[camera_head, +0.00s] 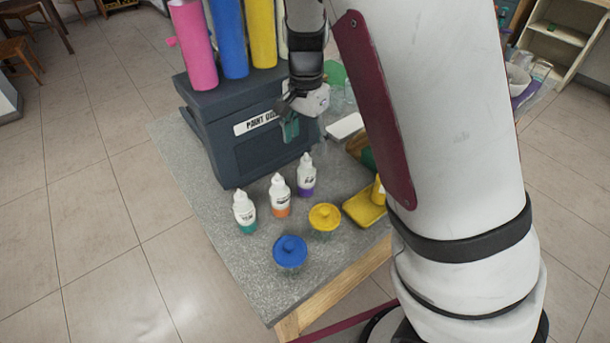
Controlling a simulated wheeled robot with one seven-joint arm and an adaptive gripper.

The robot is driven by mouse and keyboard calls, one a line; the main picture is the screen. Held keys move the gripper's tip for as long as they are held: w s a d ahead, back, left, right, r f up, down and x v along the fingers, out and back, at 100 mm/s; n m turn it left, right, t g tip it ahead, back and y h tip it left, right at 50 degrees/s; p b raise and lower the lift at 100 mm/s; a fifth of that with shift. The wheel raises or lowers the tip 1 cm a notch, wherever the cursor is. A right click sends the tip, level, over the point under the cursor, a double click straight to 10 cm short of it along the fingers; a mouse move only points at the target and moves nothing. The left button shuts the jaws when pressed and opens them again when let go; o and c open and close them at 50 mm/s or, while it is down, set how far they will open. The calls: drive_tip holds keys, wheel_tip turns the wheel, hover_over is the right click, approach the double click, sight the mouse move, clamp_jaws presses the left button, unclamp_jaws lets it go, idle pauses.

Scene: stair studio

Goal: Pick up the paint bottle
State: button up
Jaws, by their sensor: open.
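Three small white paint bottles stand upright in a slanted row on the grey table (215,270). The left one (244,212) has a teal-green base, the middle one (280,195) an orange base, and the right one (306,175) a purple base. My gripper (290,128) is open, above and behind the row, in front of the dark box. It is apart from the bottles, with nothing seen between its fingers. The fingers are small and partly dark in this view.
A dark box (245,165) with a label stands behind the bottles, with pink, blue and yellow rolls (262,35) on it. A blue-lidded jar (290,251) and a yellow-lidded jar (325,218) stand in front. A yellow tray (362,208) lies right, partly hidden by my arm.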

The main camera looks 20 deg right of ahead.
sight(306, 172)
wheel_tip(306, 172, down, 5)
drive_tip(key=shift+r, duration=0.1)
drive_tip(key=shift+s+a+f+b, duration=0.15)
drive_tip(key=shift+s+f, duration=0.1)
drive_tip(key=shift+f, duration=1.1)
drive_tip(key=shift+s+d+f+b, duration=0.15)
drive_tip(key=shift+s+f, duration=0.1)
drive_tip(key=shift+f, duration=1.1)
drive_tip(key=shift+a, duration=0.1)
drive_tip(key=c, duration=1.3)
drive_tip(key=shift+r, duration=0.15)
